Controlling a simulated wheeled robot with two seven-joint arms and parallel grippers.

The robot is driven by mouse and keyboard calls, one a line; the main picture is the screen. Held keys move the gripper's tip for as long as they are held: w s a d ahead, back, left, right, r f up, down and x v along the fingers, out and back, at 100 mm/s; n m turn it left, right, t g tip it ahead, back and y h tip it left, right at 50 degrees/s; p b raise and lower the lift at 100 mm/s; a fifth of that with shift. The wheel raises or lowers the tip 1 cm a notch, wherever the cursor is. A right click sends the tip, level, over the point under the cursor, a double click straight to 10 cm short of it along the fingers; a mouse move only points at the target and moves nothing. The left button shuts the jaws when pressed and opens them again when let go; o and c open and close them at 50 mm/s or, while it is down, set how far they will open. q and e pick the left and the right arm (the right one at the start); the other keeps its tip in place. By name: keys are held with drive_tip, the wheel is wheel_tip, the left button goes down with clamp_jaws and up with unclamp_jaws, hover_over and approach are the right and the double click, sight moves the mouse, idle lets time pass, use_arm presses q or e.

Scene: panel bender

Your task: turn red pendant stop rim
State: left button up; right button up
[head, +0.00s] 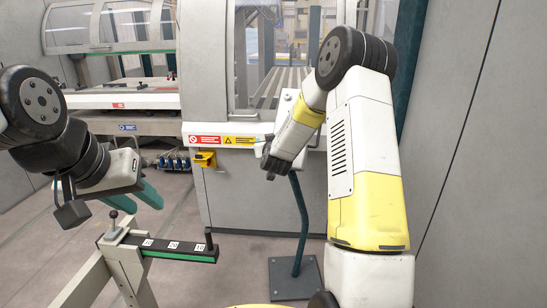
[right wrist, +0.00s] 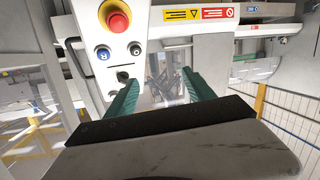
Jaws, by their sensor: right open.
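The red stop button (right wrist: 118,21) sits in a yellow ring on the white pendant panel (right wrist: 82,12) in the right wrist view. Its upper part is close to the top edge of the picture. My right gripper (right wrist: 162,80) is open and empty, with its two green fingers apart below and to the right of the button, not touching it. In the head view the pendant (head: 287,103) is mostly hidden behind my right arm, and the button does not show. My left gripper (head: 147,207) is open and empty, far left of the pendant.
Smaller buttons (right wrist: 103,53) and a black switch (right wrist: 123,76) are on the panel near the button. The pendant's green post (head: 301,220) stands on a floor plate (head: 293,278). A support arm with a dark rail (head: 175,246) lies below my left gripper. A wall is at right.

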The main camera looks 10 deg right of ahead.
drive_tip(key=w+d+f+m+t+h, duration=0.15)
drive_tip(key=d+f+h, duration=0.35)
drive_tip(key=f, duration=0.6)
drive_tip(key=x, duration=0.7)
drive_tip(key=shift+w+d+f, duration=0.2)
drive_tip(key=shift+f, duration=0.05)
drive_tip(key=shift+m+g, duration=0.25)
clamp_jaws()
